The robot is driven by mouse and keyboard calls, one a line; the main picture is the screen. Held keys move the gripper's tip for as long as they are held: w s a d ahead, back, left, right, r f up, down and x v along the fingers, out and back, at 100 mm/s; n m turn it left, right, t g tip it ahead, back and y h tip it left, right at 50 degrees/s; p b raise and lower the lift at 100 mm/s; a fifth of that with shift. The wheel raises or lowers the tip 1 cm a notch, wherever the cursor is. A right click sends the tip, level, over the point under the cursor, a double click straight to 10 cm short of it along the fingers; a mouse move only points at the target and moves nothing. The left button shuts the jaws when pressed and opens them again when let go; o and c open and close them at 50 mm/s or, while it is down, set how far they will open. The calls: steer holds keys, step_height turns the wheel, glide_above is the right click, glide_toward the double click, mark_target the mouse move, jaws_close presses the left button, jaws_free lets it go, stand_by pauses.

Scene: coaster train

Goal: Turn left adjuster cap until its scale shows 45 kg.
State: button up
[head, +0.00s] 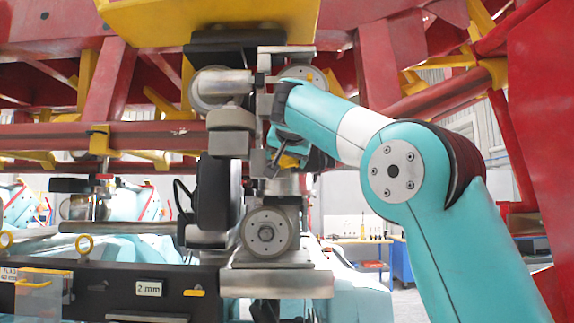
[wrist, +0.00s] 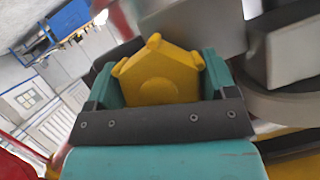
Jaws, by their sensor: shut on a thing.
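The adjuster cap is a yellow lobed knob (wrist: 160,72) in the middle of the wrist view. My gripper (wrist: 157,88) is shut on it, with a teal finger on each side. In the head view my gripper (head: 288,148) is beside the wheel carrier, below the upper wheel, and partly hidden by my arm and the steel parts. A bit of yellow (head: 288,161) shows there at its jaws. No scale or kg figure can be read in either view. The cap's angle against a scale cannot be told.
Steel wheels (head: 267,231) and blocks of the carrier stand close around my gripper. Red track beams (head: 110,138) cross behind. A dark bench holds a "2 mm" plate (head: 149,289). In the wrist view grey metal parts (wrist: 285,50) crowd the right; open floor shows left.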

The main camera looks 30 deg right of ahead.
steer(key=m+b, duration=0.1)
steer(key=m+t+y+b, duration=0.1)
steer(key=b, duration=0.1)
steer(key=shift+f+m+b, duration=0.3)
steer(key=shift+r+m+t+y+b, duration=0.25)
steer(key=shift+m+t+y+b, duration=0.55)
steer(key=shift+m+b, duration=0.85)
steer(key=o, duration=0.9)
steer(key=shift+c, duration=0.2)
steer(key=shift+r, duration=0.1)
steer(key=b+v, duration=0.2)
steer(key=v, duration=1.5)
steer(key=shift+s+f+b, duration=0.3)
steer(key=shift+f, duration=0.05)
